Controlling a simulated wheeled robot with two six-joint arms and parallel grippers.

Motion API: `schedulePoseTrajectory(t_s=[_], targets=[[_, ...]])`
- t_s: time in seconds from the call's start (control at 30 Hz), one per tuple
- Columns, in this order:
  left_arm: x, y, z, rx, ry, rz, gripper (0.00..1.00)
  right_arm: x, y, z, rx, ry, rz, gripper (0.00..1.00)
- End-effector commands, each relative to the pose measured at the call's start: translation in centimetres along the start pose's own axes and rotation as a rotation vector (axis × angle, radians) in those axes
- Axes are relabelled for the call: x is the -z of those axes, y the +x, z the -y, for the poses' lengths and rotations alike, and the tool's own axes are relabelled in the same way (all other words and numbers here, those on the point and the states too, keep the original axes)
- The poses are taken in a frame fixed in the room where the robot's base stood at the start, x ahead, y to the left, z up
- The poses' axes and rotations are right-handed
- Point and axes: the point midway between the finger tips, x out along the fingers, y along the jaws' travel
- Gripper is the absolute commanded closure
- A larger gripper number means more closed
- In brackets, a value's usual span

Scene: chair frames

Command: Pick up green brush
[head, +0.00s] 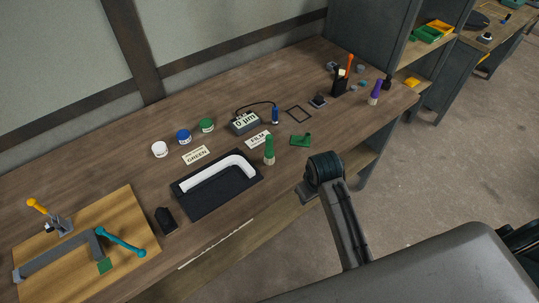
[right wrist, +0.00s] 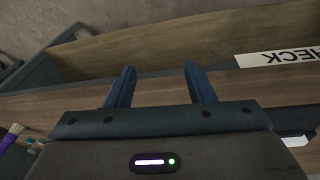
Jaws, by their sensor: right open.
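The green brush (head: 269,150) stands upright on the workbench in the head view, handle up and pale end down. It is just right of the black tray's corner. My right gripper (head: 307,191) is beyond the bench's front edge, to the right of the brush and apart from it. In the right wrist view my right gripper (right wrist: 158,68) is open, with two dark blue fingers apart and nothing between them. The green brush does not show in that view. My left gripper is not in view.
A black tray (head: 215,207) holds a white curved part. A green piece (head: 301,140), a FILM card (head: 258,139) and a gauge (head: 245,122) lie near the brush. A purple brush (head: 375,93) stands farther right; it also shows in the right wrist view (right wrist: 12,134).

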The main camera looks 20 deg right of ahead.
Motion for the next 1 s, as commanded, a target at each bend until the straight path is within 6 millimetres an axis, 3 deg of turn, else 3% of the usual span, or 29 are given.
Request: schedulePoseTrajectory(t_s=[0.03, 0.17, 0.3, 0.5, 0.7, 0.93, 1.0], targets=[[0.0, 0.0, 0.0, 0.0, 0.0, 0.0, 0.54, 2.8, 0.0, -0.1, 0.011, -0.018, 0.006, 0.51], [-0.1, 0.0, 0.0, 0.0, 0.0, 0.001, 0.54, 8.6, -0.5, -0.1, 0.04, -0.083, 0.042, 0.51], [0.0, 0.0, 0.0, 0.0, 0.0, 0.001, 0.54, 14.8, -2.3, 0.1, 0.072, -0.163, 0.079, 0.51], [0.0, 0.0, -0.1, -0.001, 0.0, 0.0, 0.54, 21.6, -5.9, 0.7, 0.109, -0.268, 0.12, 0.51], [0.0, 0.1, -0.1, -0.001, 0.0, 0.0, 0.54, 24.2, -7.7, 1.0, 0.123, -0.32, 0.143, 0.51], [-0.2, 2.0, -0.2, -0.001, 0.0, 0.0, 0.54, 23.8, -4.5, 1.4, 0.125, -0.325, 0.147, 0.51], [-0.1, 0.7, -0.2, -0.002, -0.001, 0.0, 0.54, 23.8, -4.2, 1.4, 0.125, -0.325, 0.148, 0.51]])
